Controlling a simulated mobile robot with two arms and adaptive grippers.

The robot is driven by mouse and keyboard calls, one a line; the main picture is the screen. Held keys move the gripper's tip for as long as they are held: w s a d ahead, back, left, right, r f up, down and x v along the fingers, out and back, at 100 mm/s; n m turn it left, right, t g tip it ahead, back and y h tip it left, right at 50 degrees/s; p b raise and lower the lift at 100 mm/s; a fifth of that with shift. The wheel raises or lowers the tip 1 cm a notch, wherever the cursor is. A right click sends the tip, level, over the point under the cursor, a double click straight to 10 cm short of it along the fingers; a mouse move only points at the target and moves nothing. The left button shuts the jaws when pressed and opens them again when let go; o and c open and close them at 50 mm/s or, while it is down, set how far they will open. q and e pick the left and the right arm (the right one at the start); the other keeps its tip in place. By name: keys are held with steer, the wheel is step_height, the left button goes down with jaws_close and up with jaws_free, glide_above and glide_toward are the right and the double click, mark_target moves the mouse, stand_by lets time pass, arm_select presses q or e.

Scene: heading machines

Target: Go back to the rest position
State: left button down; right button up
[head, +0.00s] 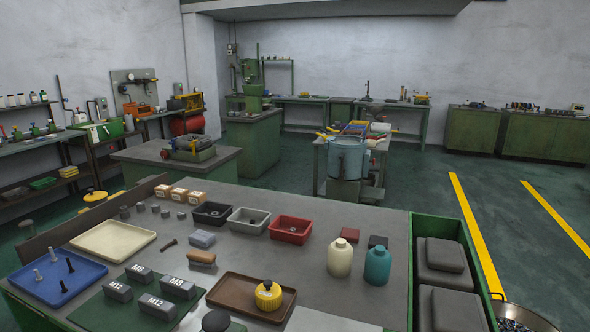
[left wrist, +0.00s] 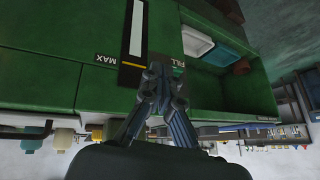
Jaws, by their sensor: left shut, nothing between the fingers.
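My left gripper (left wrist: 160,75) shows in the left wrist view, its fingers together with nothing between them. It is in front of a green panel (left wrist: 60,55) with a black-and-white gauge strip (left wrist: 133,35) and the labels MAX and FILL, which appear upside down. Neither gripper shows in the head view, and my right gripper is in no view.
In the head view a grey workbench (head: 330,290) fills the front, with a blue tray (head: 60,278), a cream tray (head: 112,240), a brown tray (head: 250,297), bins and two bottles. A green box (head: 440,226) stands at its right. Green floor (head: 515,240) with yellow lines is clear beyond.

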arm_select(q)
steer(key=s+d+f+g+h, duration=0.1)
steer(key=s+d+f+g, duration=0.1)
steer(key=s, duration=0.4)
steer(key=s+f+g, duration=0.2)
steer(key=s+f, duration=0.1)
steer(key=f, duration=2.7)
steer(key=s+a+f+g+b, duration=0.1)
steer(key=s+a+f, duration=0.1)
steer(key=s+f, duration=1.1)
steer(key=s, duration=0.2)
steer(key=shift+s+f+m, duration=0.3)
steer(key=shift+s, duration=0.1)
steer(key=shift+a, duration=0.1)
